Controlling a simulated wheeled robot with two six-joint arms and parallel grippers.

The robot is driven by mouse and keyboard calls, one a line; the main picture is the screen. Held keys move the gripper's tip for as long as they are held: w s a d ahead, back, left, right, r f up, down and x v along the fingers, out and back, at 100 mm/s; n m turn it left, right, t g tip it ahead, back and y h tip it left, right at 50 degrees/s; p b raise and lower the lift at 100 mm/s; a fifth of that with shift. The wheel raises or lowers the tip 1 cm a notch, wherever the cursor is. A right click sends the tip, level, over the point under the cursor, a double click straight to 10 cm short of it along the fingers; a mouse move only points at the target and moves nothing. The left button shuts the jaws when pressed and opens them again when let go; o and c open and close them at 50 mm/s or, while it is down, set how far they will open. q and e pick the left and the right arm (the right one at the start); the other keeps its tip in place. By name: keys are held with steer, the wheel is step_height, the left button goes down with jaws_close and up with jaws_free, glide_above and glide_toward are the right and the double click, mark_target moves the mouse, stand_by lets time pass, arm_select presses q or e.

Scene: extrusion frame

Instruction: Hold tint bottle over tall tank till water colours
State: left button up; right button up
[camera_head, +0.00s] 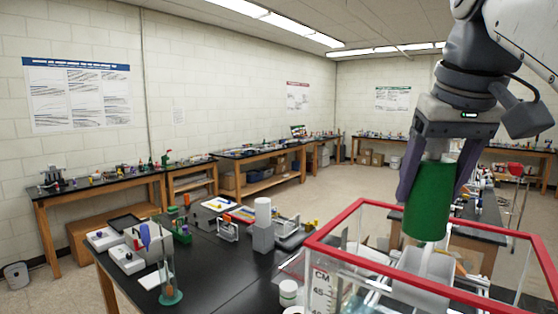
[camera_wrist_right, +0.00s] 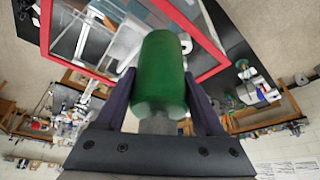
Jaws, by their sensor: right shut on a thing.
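A green tint bottle (camera_head: 431,208) is gripped by my right gripper (camera_head: 431,190), whose two purple fingers close on its sides. In the right wrist view the green bottle (camera_wrist_right: 161,60) lies between the fingers, its grey neck toward the palm and its body pointing away. The tall tank (camera_head: 331,208) is clear-walled with a red rim and a CM scale at its left corner. The bottle's lower end overlaps the tank's opening in the head view. The tank also shows in the right wrist view (camera_wrist_right: 213,70). No coloured water shows; the water level is unclear. My left gripper is out of view.
A black table (camera_head: 215,275) at the left holds white devices, a grey cylinder stand (camera_head: 263,230) and a thin tube on a green base (camera_head: 171,297). A white jar (camera_head: 289,292) stands close left of the tank. Open floor lies behind.

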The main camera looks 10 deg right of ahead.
mark_target(423, 204)
steer(key=w+d+f+p, duration=0.1)
steer(key=w+d+f, duration=0.1)
steer(key=w+d, duration=0.4)
steer(key=shift+w+d+p, duration=0.3)
steer(key=shift+w+d, duration=0.05)
steer(key=shift+d, duration=0.75)
stand_by(1.3)
steer(key=s+a, duration=0.2)
steer(key=s+a+b, duration=0.1)
steer(key=a, duration=0.1)
steer(key=s+a+r, duration=0.1)
steer(key=s+a, duration=0.1)
steer(key=shift+s+a+r, duration=0.1)
steer(key=shift+s+a, duration=0.2)
steer(key=shift+s+a+b, duration=0.25)
steer(key=shift+a+b, duration=0.1)
steer(key=shift+b, duration=0.35)
steer(key=shift+s+a+b, duration=0.5)
steer(key=shift+a+b, duration=0.1)
steer(key=shift+s+a+r+b, duration=0.2)
steer(key=shift+s+a+b, duration=0.55)
steer(key=shift+a+b, duration=0.15)
steer(key=shift+s+a+r, duration=0.2)
steer(key=shift+s, duration=0.05)
